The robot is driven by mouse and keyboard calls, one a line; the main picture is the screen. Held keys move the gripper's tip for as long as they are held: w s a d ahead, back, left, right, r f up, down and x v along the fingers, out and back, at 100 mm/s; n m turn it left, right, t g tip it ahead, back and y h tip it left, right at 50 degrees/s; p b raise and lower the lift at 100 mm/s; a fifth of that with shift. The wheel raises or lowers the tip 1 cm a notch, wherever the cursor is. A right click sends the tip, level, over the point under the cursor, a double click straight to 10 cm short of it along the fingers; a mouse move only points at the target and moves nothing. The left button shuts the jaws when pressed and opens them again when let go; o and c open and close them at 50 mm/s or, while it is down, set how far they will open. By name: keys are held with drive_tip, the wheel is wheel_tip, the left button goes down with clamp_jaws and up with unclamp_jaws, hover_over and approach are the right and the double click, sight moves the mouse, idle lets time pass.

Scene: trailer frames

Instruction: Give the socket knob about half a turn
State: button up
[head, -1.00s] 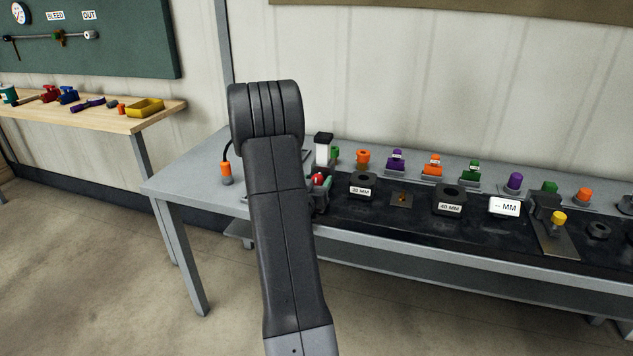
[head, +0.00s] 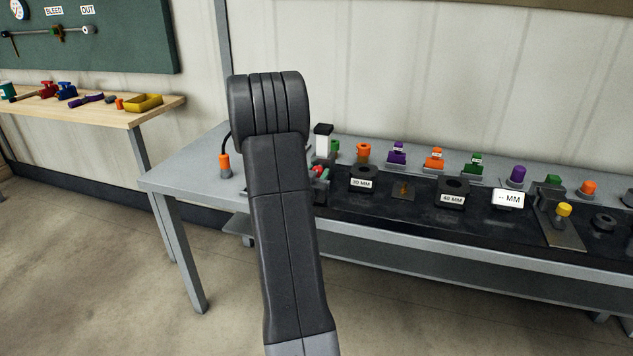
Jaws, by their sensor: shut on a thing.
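My arm rises from the bottom centre and bends at a thick, ribbed dark joint, covering the left part of the grey bench (head: 195,178). My gripper is hidden behind this arm, so its fingers and what they hold do not show. A small red part (head: 318,172) with dark and greenish pieces around it peeks out at the arm's right edge. I cannot tell whether it is the socket knob. No other part that I can clearly name as the socket knob shows.
An orange plug-like piece (head: 224,163) with a black cable stands left of my arm. A white block with a black top (head: 323,139) stands just right of it. Labelled dark blocks (head: 452,192) and several coloured knobs line the bench. A wooden table (head: 140,116) is at left.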

drive_tip(key=shift+f+m+b, duration=0.1)
drive_tip(key=shift+m+b, duration=0.95)
drive_tip(key=shift+m, duration=0.15)
drive_tip(key=o, duration=1)
drive_tip(key=v, duration=1.4)
